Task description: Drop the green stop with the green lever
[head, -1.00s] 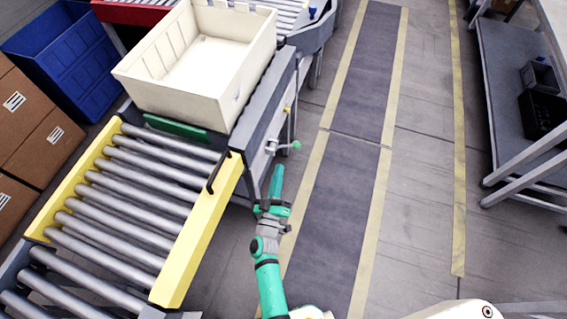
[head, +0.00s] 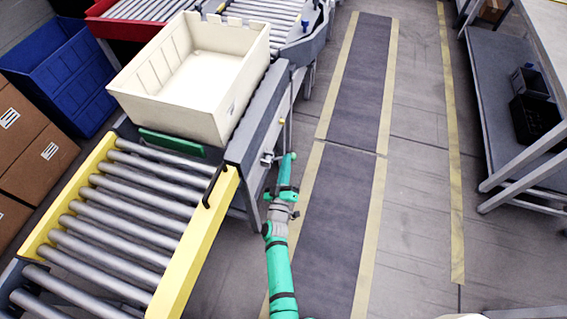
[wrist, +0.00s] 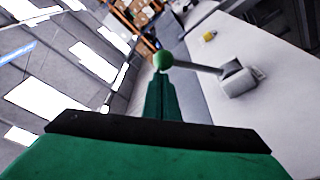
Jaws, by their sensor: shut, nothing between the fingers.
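The green stop (head: 172,143) is a green plate standing up across the rollers, right in front of the cream tote (head: 185,85). The green lever (wrist: 196,67) is a thin rod with a round green knob. It juts sideways from a grey block on the conveyor's side; in the head view its knob (head: 292,155) is at my fingertips. My gripper (head: 288,168) is shut and empty. In the wrist view the knob (wrist: 163,60) appears just beyond the tip of my gripper (wrist: 160,85). I cannot tell whether they touch.
A yellow knob (wrist: 209,37) sits farther along the conveyor side. The yellow-framed roller section (head: 195,250) is left of my arm. Blue crate (head: 60,75) and cartons (head: 35,150) stand farther left. The marked floor lane (head: 335,200) to the right is clear.

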